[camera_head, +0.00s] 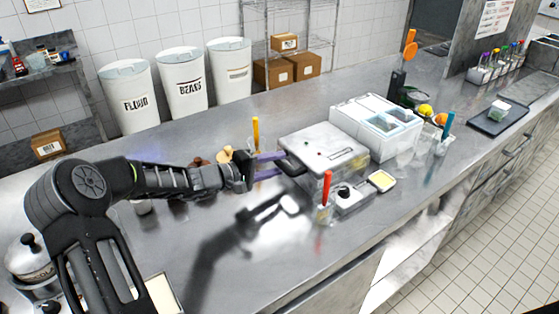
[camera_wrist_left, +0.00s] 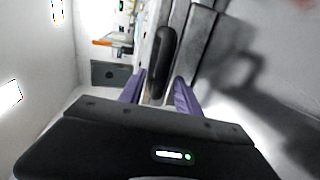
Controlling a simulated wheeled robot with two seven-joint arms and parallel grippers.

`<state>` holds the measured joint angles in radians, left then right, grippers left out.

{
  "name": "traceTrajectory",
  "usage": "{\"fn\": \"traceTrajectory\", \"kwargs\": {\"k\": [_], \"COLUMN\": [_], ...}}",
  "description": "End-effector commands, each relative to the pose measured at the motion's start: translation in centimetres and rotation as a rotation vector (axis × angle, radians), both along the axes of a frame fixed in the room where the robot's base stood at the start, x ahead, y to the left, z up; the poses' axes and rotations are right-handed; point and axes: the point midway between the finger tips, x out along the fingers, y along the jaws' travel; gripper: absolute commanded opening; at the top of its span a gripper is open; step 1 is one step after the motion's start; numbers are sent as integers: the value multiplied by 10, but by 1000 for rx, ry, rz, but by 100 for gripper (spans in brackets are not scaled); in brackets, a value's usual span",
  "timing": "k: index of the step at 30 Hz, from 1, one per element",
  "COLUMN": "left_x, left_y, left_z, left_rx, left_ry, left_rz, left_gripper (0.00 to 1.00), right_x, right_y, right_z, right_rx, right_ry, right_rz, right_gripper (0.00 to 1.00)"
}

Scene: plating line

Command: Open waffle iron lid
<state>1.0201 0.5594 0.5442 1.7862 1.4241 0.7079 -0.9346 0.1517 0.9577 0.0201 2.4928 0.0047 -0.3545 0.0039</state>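The waffle iron (camera_head: 325,150) is a pale metal box on the steel counter in the head view, with its lid down. Its dark handle (camera_head: 290,165) sticks out on the left side, toward my left gripper. In the left wrist view the handle (camera_wrist_left: 162,55) shows as a rounded black bar just beyond the fingers. My left gripper (camera_head: 268,165) has purple fingers spread apart at the handle. In the wrist view the fingers (camera_wrist_left: 158,92) stand on either side of the line to the handle, not closed on it. Contact cannot be told. My right gripper is not in view.
A white unit with clear lids (camera_head: 375,126) stands right of the iron. A red-handled tool in a holder (camera_head: 326,198) and a small black-knobbed box (camera_head: 348,197) stand in front. A yellow-handled item (camera_head: 256,133) stands behind the gripper.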

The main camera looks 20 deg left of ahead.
Motion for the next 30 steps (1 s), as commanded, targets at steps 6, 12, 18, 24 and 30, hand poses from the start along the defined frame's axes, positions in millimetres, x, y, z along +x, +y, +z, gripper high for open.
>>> {"fn": "traceTrajectory", "kwargs": {"k": [6,12,18,24,30], "left_x": [15,15,15,15,15], "left_y": [-9,-9,-9,-9,-9], "left_z": [-3,-4,-4,-4,-4], "left_rx": [0,1,0,0,1], "left_ry": [0,-1,0,0,1], "left_rz": [0,1,1,1,1], "left_gripper": [40,40,27,11,0], "right_x": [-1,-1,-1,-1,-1], "right_y": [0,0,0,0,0], "right_z": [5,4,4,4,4], "right_rx": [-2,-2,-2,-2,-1], "right_ry": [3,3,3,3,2], "right_rz": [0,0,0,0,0], "right_gripper": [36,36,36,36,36]}}
